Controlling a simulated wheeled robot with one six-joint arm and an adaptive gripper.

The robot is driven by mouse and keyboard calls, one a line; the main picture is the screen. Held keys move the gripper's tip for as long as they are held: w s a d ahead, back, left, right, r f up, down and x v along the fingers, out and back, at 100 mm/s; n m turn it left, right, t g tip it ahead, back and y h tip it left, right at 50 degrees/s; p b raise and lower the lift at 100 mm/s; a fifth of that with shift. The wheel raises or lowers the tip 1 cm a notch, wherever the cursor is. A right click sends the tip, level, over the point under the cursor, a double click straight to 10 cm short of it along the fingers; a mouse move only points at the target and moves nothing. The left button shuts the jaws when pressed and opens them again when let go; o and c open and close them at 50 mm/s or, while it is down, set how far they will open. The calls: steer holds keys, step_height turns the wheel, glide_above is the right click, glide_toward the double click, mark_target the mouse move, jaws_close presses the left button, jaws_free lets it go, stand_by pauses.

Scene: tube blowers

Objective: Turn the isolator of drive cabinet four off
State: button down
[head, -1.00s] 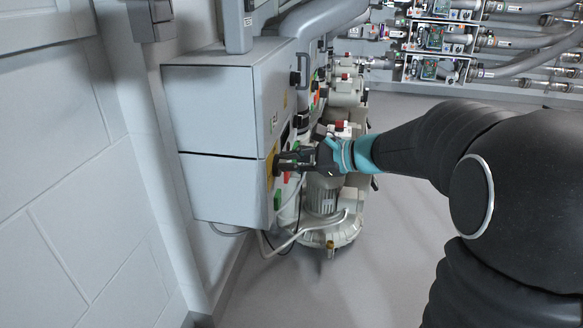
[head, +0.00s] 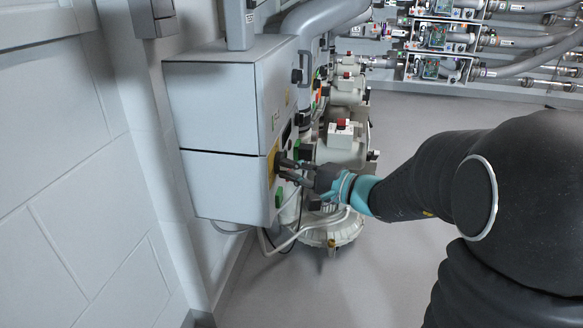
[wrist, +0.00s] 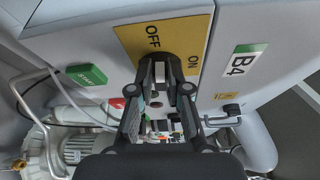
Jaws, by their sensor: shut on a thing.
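The drive cabinet (head: 222,182) is a grey box on the wall at the left in the head view. In the wrist view it bears a green-edged B4 label (wrist: 243,63). Its isolator has a yellow plate (wrist: 190,28) marked OFF and ON, which also shows at the cabinet's side in the head view (head: 272,166). The black isolator handle (wrist: 157,67) is in front of the plate, partly hidden by my fingers. My gripper (wrist: 158,90) is shut on this handle. In the head view my gripper (head: 291,168) reaches it from the right. The handle's exact setting cannot be told.
A green START button (wrist: 86,75) and a red button (wrist: 117,103) are near the isolator. A pump (head: 340,145) stands behind my gripper, with hoses and cables below. Open floor (head: 370,270) lies to the right.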

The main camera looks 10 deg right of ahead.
steer(key=shift+f+n, duration=0.25)
steer(key=shift+n, duration=0.25)
steer(key=c, duration=1.1)
jaws_free()
steer(key=v, duration=1.2)
steer(key=shift+f, duration=0.2)
